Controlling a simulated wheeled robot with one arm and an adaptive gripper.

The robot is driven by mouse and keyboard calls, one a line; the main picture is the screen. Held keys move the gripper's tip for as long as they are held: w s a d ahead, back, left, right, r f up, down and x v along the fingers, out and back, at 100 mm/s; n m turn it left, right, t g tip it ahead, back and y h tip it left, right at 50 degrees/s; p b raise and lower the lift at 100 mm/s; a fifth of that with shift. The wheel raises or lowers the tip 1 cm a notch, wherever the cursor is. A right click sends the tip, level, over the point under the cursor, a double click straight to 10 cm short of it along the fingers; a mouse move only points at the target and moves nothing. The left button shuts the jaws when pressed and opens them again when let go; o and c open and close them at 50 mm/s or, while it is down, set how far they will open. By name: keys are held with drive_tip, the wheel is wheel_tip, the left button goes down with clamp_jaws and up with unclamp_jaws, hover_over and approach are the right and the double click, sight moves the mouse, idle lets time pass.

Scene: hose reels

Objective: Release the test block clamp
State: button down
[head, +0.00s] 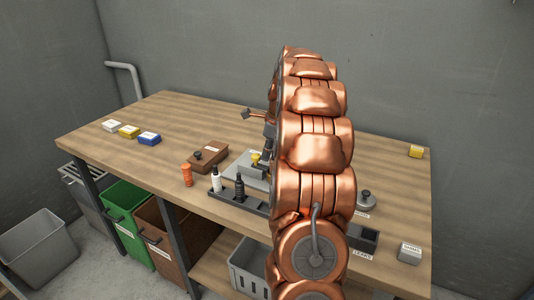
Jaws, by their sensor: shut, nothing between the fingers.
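The test block clamp seems to be the grey fixture (243,171) near the middle of the workbench, with a yellow knob (256,157) on top. My copper-coloured arm crosses the view and hides its right side. A small dark grey part that looks like my gripper (269,136) shows at the arm's left edge, just above and right of the yellow knob. It appears shut and empty; its fingertips are mostly hidden. I cannot tell whether it touches the clamp. A short copper bar with a grey end (246,114) sticks out left behind it.
White, yellow and blue blocks (149,138) lie farther left. Several bins stand below the wooden bench (180,115). Its back left is clear.

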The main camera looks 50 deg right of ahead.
sight(257, 154)
drive_tip(key=w, duration=0.1)
drive_tip(key=w+a+p, duration=0.1)
drive_tip(key=shift+w+r, duration=0.15)
drive_tip(key=shift+w, duration=0.6)
drive_tip(key=shift+r+p, duration=0.55)
drive_tip(key=shift+r, duration=0.05)
drive_tip(key=p+v, duration=0.4)
drive_tip(key=v, duration=0.4)
drive_tip(key=shift+s+d+r, duration=0.15)
drive_tip(key=shift+s+r, duration=0.05)
drive_tip(key=shift+s, duration=0.2)
